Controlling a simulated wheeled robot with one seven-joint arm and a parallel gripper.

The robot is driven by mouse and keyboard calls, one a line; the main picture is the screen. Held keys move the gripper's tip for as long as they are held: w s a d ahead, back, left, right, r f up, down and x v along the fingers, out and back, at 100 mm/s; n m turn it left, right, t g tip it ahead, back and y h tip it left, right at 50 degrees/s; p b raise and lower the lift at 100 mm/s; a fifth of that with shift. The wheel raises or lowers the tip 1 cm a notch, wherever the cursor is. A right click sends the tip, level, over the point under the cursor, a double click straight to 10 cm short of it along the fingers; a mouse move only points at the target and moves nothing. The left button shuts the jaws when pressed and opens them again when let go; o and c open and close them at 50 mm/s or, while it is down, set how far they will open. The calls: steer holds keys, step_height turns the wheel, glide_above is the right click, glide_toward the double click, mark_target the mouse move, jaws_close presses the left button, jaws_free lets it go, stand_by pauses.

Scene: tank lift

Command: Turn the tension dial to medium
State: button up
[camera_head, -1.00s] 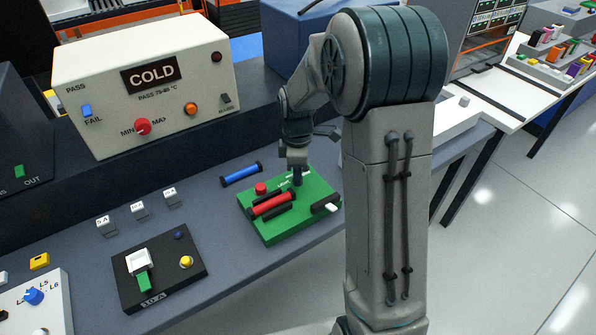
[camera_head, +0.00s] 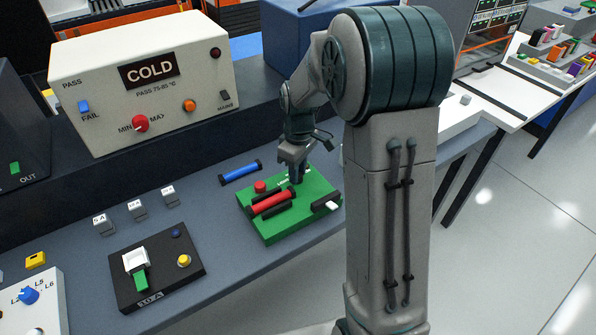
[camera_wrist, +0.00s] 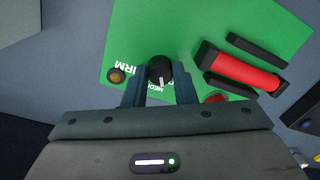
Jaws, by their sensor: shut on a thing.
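The tension dial (camera_wrist: 159,70) is a round black knob with a white pointer mark, on a green board (camera_wrist: 135,35). In the wrist view the pointer faces down toward a partly hidden label that reads "MEDI". A "FIRM" label lies to its left, and a third label at right is mostly covered. My gripper (camera_wrist: 159,80) is shut on the dial, one finger on each side. In the head view my gripper (camera_head: 295,178) reaches down to the back of the green board (camera_head: 285,228) and hides the dial.
A red roller (camera_head: 272,202) between black holders sits on the board, beside a red button (camera_head: 260,187) and a white-tipped switch (camera_head: 331,206). A blue roller (camera_head: 241,172) lies left of the board. A black fuse box (camera_head: 160,295) stands front left; the "COLD" box (camera_head: 190,120) stands behind.

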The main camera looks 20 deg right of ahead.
mark_target(300, 173)
steer(key=m+b, duration=0.1)
steer(key=m, duration=0.4)
steer(key=shift+r+m, duration=0.1)
steer(key=shift+m, duration=0.2)
stand_by(0.5)
steer(key=o, duration=1)
steer(key=r, duration=1.3)
steer(key=shift+d+r, duration=0.3)
steer(key=shift+r, duration=0.1)
steer(key=s+f+m+t, duration=0.1)
steer(key=s, duration=0.6)
steer(key=s+f+m+t, duration=0.1)
steer(key=s+f, duration=0.1)
steer(key=s, duration=0.5)
steer(key=s+f+m+t, duration=0.1)
steer(key=s, duration=0.6)
steer(key=shift+a+f, duration=0.35)
steer(key=shift+f, duration=0.05)
